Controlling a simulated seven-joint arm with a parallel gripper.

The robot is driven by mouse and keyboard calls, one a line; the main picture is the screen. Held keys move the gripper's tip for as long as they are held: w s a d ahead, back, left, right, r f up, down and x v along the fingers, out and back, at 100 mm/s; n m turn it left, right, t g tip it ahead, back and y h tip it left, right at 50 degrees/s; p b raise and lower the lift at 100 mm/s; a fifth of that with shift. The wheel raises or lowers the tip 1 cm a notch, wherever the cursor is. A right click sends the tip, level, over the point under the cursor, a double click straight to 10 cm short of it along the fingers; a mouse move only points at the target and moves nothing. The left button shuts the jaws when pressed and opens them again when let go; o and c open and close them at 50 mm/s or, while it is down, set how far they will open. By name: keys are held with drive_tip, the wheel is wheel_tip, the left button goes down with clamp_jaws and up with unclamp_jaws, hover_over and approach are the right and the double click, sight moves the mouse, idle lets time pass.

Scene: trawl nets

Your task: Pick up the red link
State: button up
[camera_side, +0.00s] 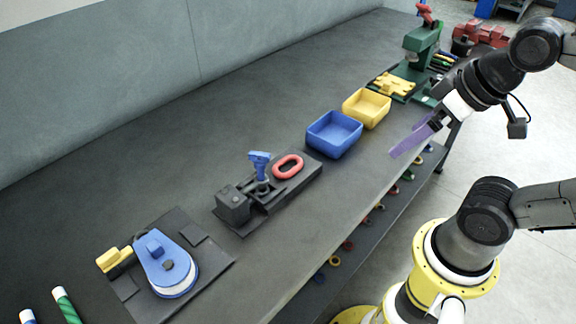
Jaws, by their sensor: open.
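The red link (288,166) is an oval ring. It lies flat on the right end of a dark fixture plate (313,183), beside a clamp with a blue handle (260,164). My gripper (402,149) has purple fingers and is at the right, over the bench's front edge. It is apart from the link, to its right and past the blue bin. It is open, and nothing shows between the fingers.
A blue bin (334,134) and a yellow bin (366,108) stand right of the link. A green press (420,60) is at the back right. A blue device (165,262) sits on a plate at front left. The bench behind the link is clear.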

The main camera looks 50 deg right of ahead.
drive_tip(key=w+a+r+n+g, duration=0.1)
drive_tip(key=w+r+n+g, duration=0.1)
drive_tip(key=w+r+n, duration=0.7)
drive_tip(key=n+g, duration=0.4)
drive_tip(key=n, duration=0.5)
hover_over(287, 169)
drive_tip(key=f, duration=1.8)
drive_tip(key=shift+d, duration=0.25)
drive_tip(key=shift+a+f, duration=0.15)
drive_tip(key=shift+f, duration=2.9)
clamp_jaws()
